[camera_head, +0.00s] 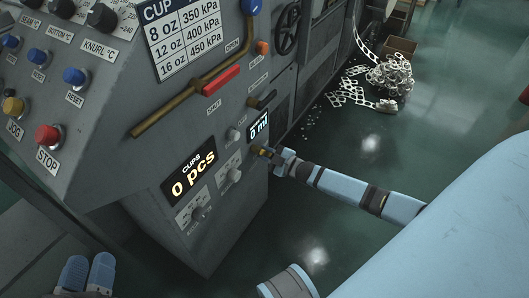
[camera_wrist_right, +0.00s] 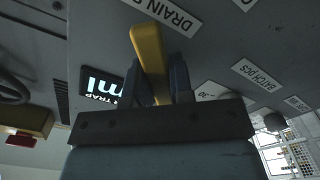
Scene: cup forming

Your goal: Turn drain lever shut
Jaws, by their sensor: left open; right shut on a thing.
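The drain lever is a yellow bar (camera_wrist_right: 147,50) beside a label reading "DRAIN S…" in the right wrist view. Its lower part lies between the dark fingers of my right gripper (camera_wrist_right: 163,84), which is shut on it. In the head view my right gripper (camera_head: 273,156) is at the machine's front panel, just below the "0 ml" display (camera_head: 258,127). Only a small brass-coloured bit of the lever (camera_head: 262,151) shows there, and the gripper hides the rest. My left gripper (camera_head: 88,273) is open and empty at the bottom left, away from the lever.
Paper scrap (camera_head: 390,75) lies on the green floor behind.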

